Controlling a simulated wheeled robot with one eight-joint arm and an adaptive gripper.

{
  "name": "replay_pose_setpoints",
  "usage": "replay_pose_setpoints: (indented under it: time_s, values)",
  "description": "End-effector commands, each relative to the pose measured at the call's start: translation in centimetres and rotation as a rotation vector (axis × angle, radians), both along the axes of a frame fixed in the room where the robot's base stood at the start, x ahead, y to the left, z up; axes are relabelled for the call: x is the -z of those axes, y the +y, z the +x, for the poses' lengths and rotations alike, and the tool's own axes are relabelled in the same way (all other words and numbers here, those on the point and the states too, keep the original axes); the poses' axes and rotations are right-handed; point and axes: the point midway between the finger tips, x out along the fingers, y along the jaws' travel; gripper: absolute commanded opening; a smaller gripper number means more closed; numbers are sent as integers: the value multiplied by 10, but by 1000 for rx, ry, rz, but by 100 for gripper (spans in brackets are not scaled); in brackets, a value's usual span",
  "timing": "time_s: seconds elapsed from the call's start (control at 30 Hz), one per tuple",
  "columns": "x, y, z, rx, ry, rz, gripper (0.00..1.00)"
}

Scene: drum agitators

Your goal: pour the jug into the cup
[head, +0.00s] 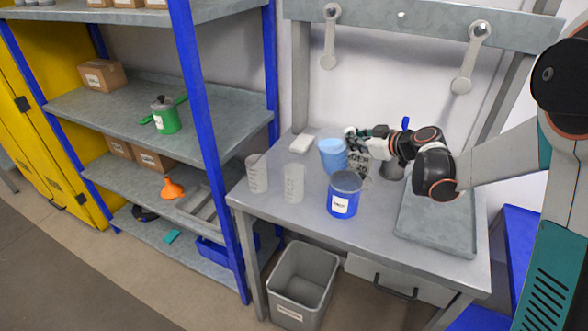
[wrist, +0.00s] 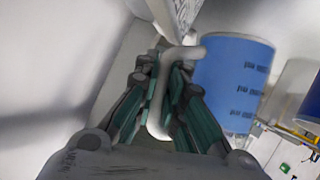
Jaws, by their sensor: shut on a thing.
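My gripper (head: 352,138) is shut on the pale handle (wrist: 168,95) of a jug (head: 332,157) filled with light blue. In the wrist view the jug's blue wall (wrist: 232,80) carries printed markings, and both green-sided fingers close around the handle. The jug looks close to upright, perhaps slightly tilted; I cannot tell whether its base touches the bench. Two clear, empty-looking cups stand to its left and front: one cup (head: 257,174) farther left and another cup (head: 294,184) nearer the jug. I cannot tell which is the task's cup.
A dark blue labelled container (head: 344,196) stands just in front of the jug. A white block (head: 300,143) lies behind, and a grey tray (head: 437,222) lies right. A grey bin (head: 302,284) is below the bench front.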

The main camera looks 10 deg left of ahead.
Motion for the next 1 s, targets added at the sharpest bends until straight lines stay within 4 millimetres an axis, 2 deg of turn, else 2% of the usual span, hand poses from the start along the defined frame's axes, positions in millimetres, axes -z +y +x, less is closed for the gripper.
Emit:
replay_pose_setpoints:
  time_s: [0.4, 1.0]
  values:
    - [1, 14, -10, 0, -120, -159, 0]
    - [-4, 19, -14, 1, -158, -210, 0]
